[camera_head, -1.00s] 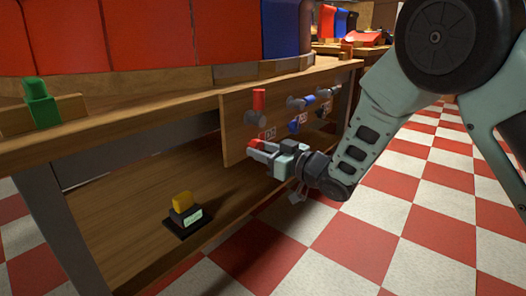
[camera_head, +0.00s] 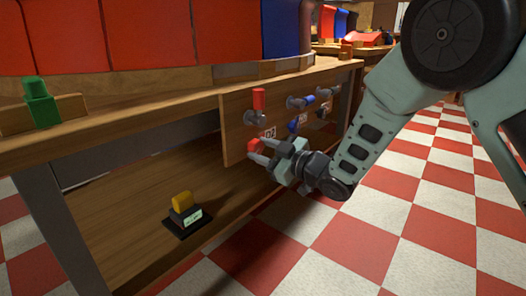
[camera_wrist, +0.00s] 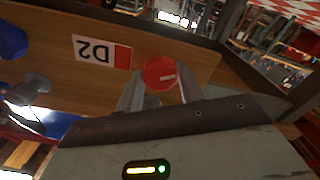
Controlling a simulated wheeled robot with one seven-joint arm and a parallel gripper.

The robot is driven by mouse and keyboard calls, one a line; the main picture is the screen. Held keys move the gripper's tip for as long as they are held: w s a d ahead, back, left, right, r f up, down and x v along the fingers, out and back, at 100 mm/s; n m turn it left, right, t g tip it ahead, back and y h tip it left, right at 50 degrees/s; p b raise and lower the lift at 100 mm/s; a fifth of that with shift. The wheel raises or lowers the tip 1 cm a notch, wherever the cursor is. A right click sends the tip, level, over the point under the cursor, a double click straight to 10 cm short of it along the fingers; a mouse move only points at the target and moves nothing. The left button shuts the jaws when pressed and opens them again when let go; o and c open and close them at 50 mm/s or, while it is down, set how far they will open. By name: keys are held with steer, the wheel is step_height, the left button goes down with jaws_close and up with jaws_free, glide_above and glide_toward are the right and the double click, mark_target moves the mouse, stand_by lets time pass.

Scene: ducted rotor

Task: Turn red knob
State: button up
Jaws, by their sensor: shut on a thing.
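The red knob (camera_head: 254,144) is on the lower left part of the upright wooden panel (camera_head: 236,118) under the tabletop. In the wrist view the knob (camera_wrist: 160,73) is a round red disc with a short pale mark on its face. My gripper (camera_head: 259,151) is shut on the red knob, with one finger on each side of it. In the wrist view the two fingertips (camera_wrist: 160,90) flank the disc, and the fingers hide part of its lower edge. A D2 label (camera_wrist: 101,52) with a red patch sits beside the knob and shows upside down.
A red-handled valve (camera_head: 259,100) is above the knob. Blue-handled fittings (camera_head: 294,124) are to its right. A yellow block on a black base (camera_head: 184,214) rests on the lower shelf. A green block (camera_head: 39,100) is on the tabletop at left. Checkered floor (camera_head: 420,200) is open at right.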

steer(key=shift+n, duration=1.1)
steer(key=o, duration=1)
steer(key=shift+d, duration=0.1)
steer(key=p+v, duration=0.5)
steer(key=v, duration=1.2)
steer(key=shift+s, duration=0.2)
steer(key=shift+d, duration=0.1)
